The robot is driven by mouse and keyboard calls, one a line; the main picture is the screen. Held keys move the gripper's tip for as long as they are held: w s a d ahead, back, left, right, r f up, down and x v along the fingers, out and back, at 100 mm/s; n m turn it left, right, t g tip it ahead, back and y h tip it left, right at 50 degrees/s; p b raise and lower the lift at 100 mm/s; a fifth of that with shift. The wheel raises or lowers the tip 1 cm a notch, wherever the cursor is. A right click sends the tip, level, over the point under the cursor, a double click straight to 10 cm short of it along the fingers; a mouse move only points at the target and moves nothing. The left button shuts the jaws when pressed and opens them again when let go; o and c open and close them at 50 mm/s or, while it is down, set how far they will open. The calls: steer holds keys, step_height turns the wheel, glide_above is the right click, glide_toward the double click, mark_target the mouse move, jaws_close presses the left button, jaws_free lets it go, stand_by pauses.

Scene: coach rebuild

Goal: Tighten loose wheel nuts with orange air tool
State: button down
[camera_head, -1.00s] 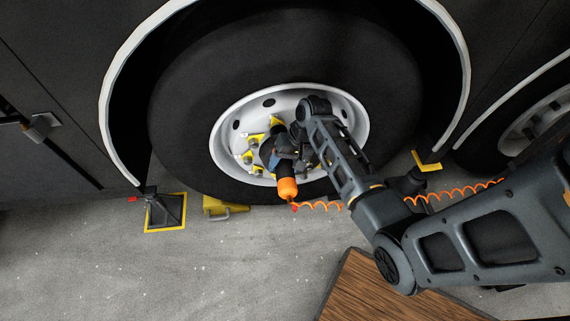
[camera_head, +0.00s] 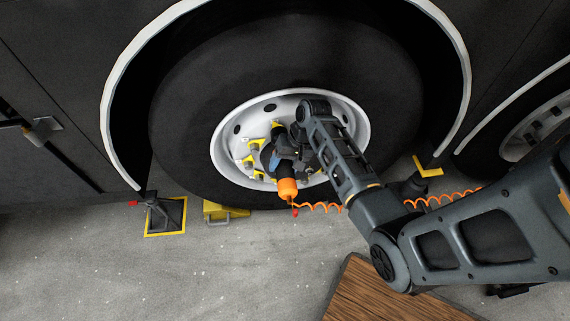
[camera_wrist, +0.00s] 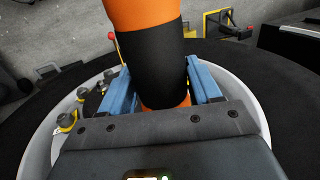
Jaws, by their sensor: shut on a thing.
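My gripper (camera_wrist: 165,92) is shut on the orange air tool (camera_wrist: 145,14), with its blue fingers on either side of the black grip sleeve. In the head view the air tool (camera_head: 287,188) hangs with its orange end down, in front of the white wheel rim (camera_head: 359,113). Several wheel nuts (camera_head: 247,163) with yellow markers show at the left of the hub, and some also show in the wrist view (camera_wrist: 66,120). The tool's nose and the nuts behind my gripper are hidden, so I cannot tell whether the nose touches a nut.
A coiled orange hose (camera_head: 325,208) runs right from the tool, behind my arm. A wooden board (camera_head: 385,295) lies front right. Grey floor is clear at front left.

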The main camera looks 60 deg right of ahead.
mark_target(289, 179)
steer(key=shift+w+d+r+p, duration=0.15)
steer(key=shift+w+d+p, duration=0.2)
steer(key=shift+w+d, duration=0.15)
stand_by(3.3)
steer(key=shift+s+a+p, duration=0.8)
steer(key=shift+a, duration=0.2)
steer(key=shift+s+a+p, duration=0.8)
steer(key=shift+a+p, duration=0.05)
steer(key=shift+a, duration=0.2)
steer(key=shift+s+a+p, duration=0.8)
steer(key=shift+a, duration=0.2)
